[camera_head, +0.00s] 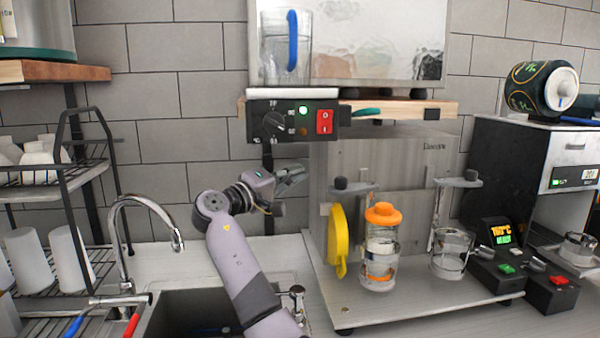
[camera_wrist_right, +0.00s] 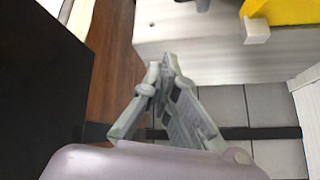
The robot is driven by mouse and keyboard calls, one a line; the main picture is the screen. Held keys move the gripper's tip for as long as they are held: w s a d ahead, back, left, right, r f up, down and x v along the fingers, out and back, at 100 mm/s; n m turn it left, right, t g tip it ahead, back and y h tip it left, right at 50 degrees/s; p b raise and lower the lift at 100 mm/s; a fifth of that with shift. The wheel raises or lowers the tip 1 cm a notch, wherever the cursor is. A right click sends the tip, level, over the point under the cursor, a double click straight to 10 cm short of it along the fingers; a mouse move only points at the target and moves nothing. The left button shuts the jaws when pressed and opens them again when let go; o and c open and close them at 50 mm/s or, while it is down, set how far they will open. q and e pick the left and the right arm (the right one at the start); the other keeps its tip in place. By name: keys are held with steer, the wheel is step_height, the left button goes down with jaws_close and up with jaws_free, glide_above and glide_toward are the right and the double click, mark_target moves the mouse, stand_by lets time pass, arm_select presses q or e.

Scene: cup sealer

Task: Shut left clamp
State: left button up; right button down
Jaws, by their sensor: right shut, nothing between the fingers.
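The cup sealer (camera_head: 390,165) is a pale metal stand with two stations. At its left station, a grey bar with a dark knob (camera_head: 352,188), apparently the left clamp, sits above a clear cup (camera_head: 380,268) with an orange top. A yellow handle (camera_head: 338,240) hangs beside that cup; a yellow part (camera_wrist_right: 285,11) also shows in the right wrist view. My right gripper (camera_head: 303,172) is left of the stand, apart from the bar and handle. Its fingers (camera_wrist_right: 166,62) are shut and empty. My left gripper is out of view.
A similar bar (camera_head: 458,182) and a clear cup (camera_head: 452,250) form the right station. A wooden shelf (camera_head: 440,108) with a control box (camera_head: 292,121) overhangs my right gripper. A sink (camera_head: 190,310) and faucet (camera_head: 150,205) lie left. A coffee machine (camera_head: 500,160) stands right.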

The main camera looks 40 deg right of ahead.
mark_target(327, 156)
steer(key=d+p, duration=0.1)
steer(key=d, duration=0.1)
steer(key=d+r+p, duration=0.1)
steer(key=d, duration=0.2)
steer(key=w+d+p, duration=0.1)
steer(key=d, duration=0.1)
steer(key=shift+d+r, duration=0.2)
steer(key=shift+d, duration=0.2)
steer(key=s, duration=0.1)
steer(key=s+f+p, duration=0.1)
steer(key=s+f, duration=0.1)
steer(key=shift+s+a+p, duration=0.25)
steer(key=shift+s+p, duration=0.05)
steer(key=shift+p, duration=0.05)
steer(key=shift+a+f+t, duration=0.1)
steer(key=shift+t, duration=0.3)
steer(key=shift+s+a+n+t, duration=0.2)
steer(key=shift+s+n+t, duration=0.3)
steer(key=shift+n+t, duration=0.1)
